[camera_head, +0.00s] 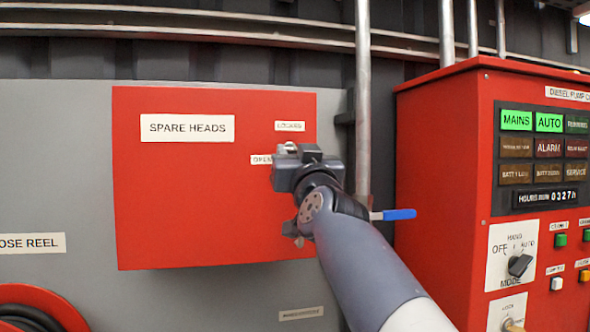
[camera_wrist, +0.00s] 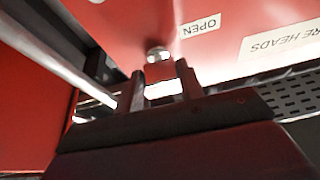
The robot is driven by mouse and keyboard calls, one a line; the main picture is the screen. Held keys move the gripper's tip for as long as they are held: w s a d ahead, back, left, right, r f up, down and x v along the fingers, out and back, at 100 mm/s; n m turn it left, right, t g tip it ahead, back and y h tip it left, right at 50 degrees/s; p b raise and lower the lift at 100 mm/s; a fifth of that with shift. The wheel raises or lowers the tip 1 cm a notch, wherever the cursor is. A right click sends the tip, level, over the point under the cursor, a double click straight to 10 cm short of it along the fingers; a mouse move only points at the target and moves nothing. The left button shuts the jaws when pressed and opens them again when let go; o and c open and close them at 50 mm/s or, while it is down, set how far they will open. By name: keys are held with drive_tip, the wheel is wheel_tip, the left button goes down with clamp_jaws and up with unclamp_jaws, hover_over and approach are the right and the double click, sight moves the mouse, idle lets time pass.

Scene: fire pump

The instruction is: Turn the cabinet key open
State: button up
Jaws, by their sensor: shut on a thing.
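The red SPARE HEADS cabinet (camera_head: 190,200) hangs on the grey wall panel, its front closed. Near its right edge are a LOCKED label (camera_head: 290,126) and, lower left of that, an OPEN label (camera_head: 260,160). My gripper (camera_head: 294,150) is at the cabinet's right side and covers most of the lock. In the wrist view, my gripper (camera_wrist: 162,88) is shut around the cabinet key (camera_wrist: 160,72), which shows red and white between the fingers. A round metal lock (camera_wrist: 157,54) sits just beyond the key, beside the OPEN label (camera_wrist: 201,26). The key's exact angle is hard to tell.
A vertical pipe (camera_head: 362,90) runs close to the right of my gripper, with a blue lever (camera_head: 398,214) below. A red diesel pump panel (camera_head: 440,160) stands at the right. A red hose reel (camera_head: 50,305) is at lower left.

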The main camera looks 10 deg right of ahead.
drive_tip(key=shift+n+b, duration=0.3)
drive_tip(key=shift+b, duration=0.05)
drive_tip(key=o, duration=1)
drive_tip(key=shift+s, duration=0.1)
drive_tip(key=b+v, duration=0.2)
drive_tip(key=v, duration=0.8)
drive_tip(key=shift+s+d+f+b, duration=0.15)
drive_tip(key=shift+s+b, duration=0.15)
drive_tip(key=shift+b, duration=0.1)
